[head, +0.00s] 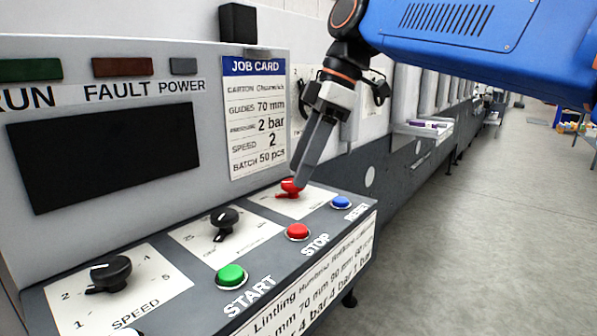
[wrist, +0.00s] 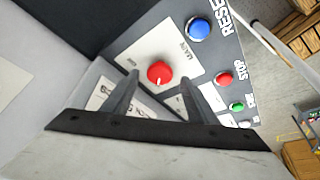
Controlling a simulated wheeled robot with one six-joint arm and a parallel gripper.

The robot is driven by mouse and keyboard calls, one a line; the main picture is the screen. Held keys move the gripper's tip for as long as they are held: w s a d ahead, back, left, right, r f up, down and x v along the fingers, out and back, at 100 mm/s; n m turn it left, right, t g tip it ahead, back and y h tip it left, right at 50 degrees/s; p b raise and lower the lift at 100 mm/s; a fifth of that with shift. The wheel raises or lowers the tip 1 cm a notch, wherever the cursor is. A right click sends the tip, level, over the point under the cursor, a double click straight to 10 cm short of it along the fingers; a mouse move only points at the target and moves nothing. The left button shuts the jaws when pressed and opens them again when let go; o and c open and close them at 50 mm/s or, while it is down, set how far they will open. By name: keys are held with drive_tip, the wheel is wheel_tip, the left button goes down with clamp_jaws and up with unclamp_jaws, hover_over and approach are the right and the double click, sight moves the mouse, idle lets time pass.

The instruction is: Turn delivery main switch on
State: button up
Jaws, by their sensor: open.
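The main switch is a red rotary knob (head: 290,187) on a white label plate at the right end of the sloped control panel. In the wrist view the red knob (wrist: 160,73) carries a white mark and its plate reads MAIN. My gripper (head: 297,180) reaches down from the upper right, with its fingertips right at the knob in the head view. In the wrist view my gripper (wrist: 158,92) is open, one finger on each side below the knob. I cannot tell whether a finger touches it.
Nearby are the blue RESET button (head: 341,202), red STOP button (head: 297,232), green START button (head: 231,275) and two black knobs, one a middle knob (head: 225,222) and one a speed knob (head: 110,273). A job card (head: 254,115) hangs behind. Open floor (head: 470,230) lies right.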

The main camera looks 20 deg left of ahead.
drive_tip(key=shift+x, duration=1.05)
drive_tip(key=c, duration=1)
